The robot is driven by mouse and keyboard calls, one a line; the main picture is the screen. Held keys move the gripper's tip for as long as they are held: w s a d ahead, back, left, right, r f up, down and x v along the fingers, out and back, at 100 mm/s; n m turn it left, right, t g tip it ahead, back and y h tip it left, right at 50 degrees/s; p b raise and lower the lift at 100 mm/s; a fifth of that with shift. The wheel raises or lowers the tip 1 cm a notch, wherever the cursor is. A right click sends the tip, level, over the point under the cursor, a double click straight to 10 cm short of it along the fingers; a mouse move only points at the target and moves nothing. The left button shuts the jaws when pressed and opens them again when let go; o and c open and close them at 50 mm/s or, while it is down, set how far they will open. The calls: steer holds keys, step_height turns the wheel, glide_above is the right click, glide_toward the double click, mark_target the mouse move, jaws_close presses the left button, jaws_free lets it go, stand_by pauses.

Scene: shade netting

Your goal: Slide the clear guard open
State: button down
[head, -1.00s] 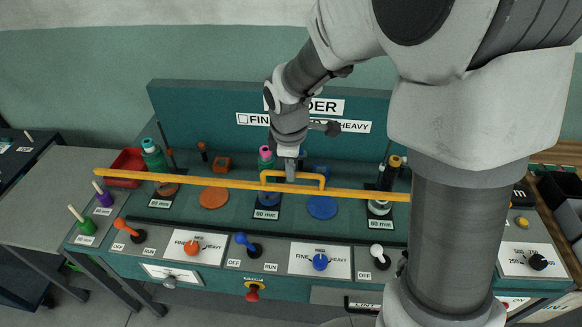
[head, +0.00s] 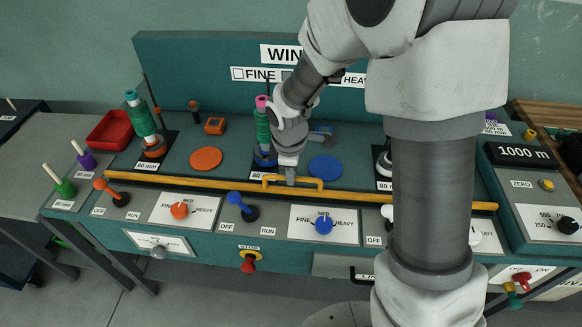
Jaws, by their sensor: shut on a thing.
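The guard shows as a long yellow bar (head: 200,184) with a raised yellow handle (head: 312,183) near its middle. The bar lies low across the front of the teal machine's deck, just behind the row of levers and knobs. Any clear panel of the guard cannot be made out. My gripper (head: 291,181) points down at the handle and is shut on it. My arm hides part of the deck and the machine's right side.
Spindles with green thread (head: 142,122), an orange disc (head: 206,158) and a blue disc (head: 325,167) stand behind the bar. An orange lever (head: 108,190), a blue lever (head: 240,205) and knobs line the front. A red tray (head: 110,130) sits at left.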

steer(key=shift+f, duration=0.75)
steer(key=c, duration=0.8)
jaws_free()
steer(key=shift+c, duration=0.2)
steer(key=s+r+p, duration=0.3)
steer(key=r, duration=1.4)
steer(key=shift+s+a, duration=0.2)
steer(key=shift+a, duration=0.15)
steer(key=shift+r, duration=0.15)
